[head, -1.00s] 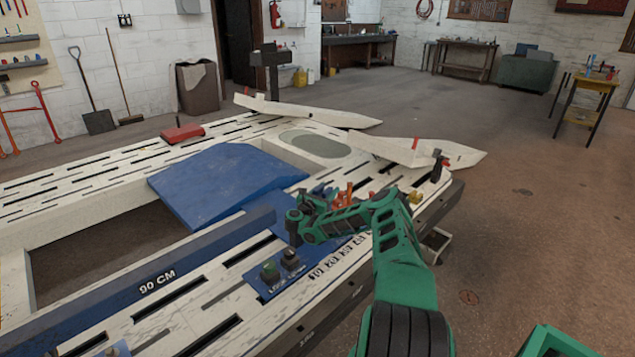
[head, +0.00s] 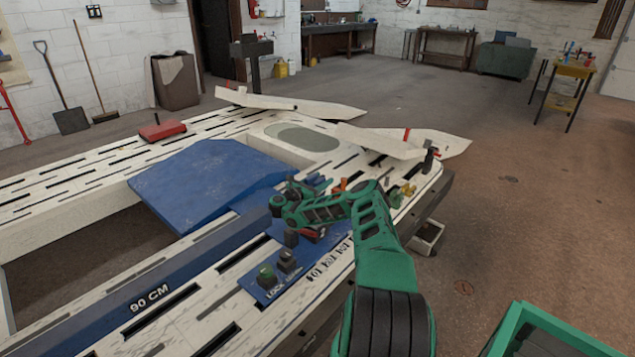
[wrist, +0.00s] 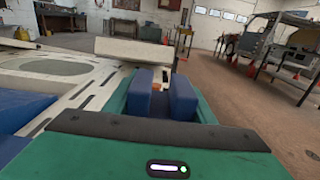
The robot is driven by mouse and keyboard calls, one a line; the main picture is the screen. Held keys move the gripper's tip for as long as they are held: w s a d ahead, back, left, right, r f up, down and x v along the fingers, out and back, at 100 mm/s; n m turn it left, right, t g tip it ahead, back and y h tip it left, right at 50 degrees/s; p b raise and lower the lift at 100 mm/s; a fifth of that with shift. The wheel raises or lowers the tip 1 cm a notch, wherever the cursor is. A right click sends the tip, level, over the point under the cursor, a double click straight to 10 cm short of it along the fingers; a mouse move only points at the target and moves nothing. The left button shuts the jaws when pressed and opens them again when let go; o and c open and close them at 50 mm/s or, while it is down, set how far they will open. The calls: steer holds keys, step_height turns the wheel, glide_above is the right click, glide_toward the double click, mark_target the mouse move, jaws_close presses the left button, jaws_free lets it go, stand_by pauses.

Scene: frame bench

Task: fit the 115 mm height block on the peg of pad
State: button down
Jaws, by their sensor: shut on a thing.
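My gripper (head: 316,181) is above the near side of the bench, partly hidden behind my arm in the head view. In the wrist view, the two blue fingers of my gripper (wrist: 160,98) stand a small gap apart. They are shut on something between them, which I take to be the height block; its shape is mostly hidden. The pad and its peg cannot be told apart among the small parts near my arm. An orange part (head: 341,185) shows beside the fingers, and yellow parts (head: 406,190) stand farther right.
A red tool (head: 163,130) lies on the far rail. A green-edged bin (head: 520,325) is at lower right.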

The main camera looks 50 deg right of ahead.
steer(key=shift+w+a, duration=0.1)
steer(key=shift+a, duration=0.1)
steer(key=shift+d+f, duration=0.1)
steer(key=shift+f, duration=2.65)
steer(key=shift+f, duration=0.15)
stand_by(0.3)
steer(key=shift+f, duration=1.8)
steer(key=c, duration=0.7)
jaws_free()
steer(key=shift+a+f, duration=0.15)
steer(key=shift+a, duration=0.05)
